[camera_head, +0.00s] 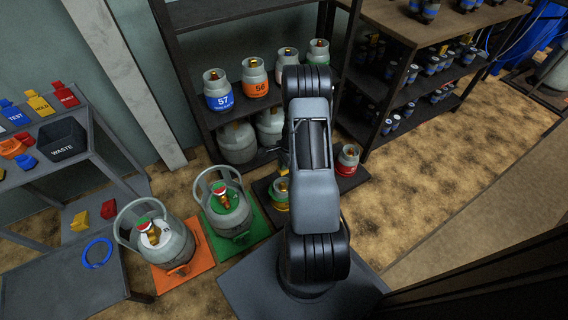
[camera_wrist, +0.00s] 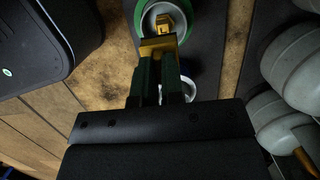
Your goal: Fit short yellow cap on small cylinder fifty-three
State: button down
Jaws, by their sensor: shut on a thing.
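My gripper (camera_wrist: 160,68) is shut on a yellow piece, seemingly the short yellow cap (camera_wrist: 158,46), at its fingertips in the wrist view. Just beyond the cap is a grey cylinder (camera_wrist: 146,22) with a green edge and a brass valve (camera_wrist: 173,22) on top. I cannot tell whether the cap touches the valve. No number fifty-three is readable.
A red-banded cylinder (camera_head: 347,161) stands right of my arm. Larger cylinders stand on a green mat (camera_head: 247,239) and an orange mat (camera_head: 196,266). The shelf (camera_head: 190,76) behind holds cylinders 57 (camera_head: 217,91) and 56 (camera_head: 255,79). Loose yellow pieces (camera_head: 80,221) lie on the left bench. Floor is clear at right.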

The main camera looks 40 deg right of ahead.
jog(key=b, duration=0.6)
send_over(282, 184)
jog(key=d, duration=0.1)
jog(key=shift+f, duration=4.1)
jog(key=shift+f+b, duration=0.95)
jog(key=shift+f, duration=0.75)
jog(key=c, duration=1.2)
grip_release()
jog(key=shift+o, duration=0.2)
jog(key=p+v, duration=0.6)
jog(key=v, duration=0.8)
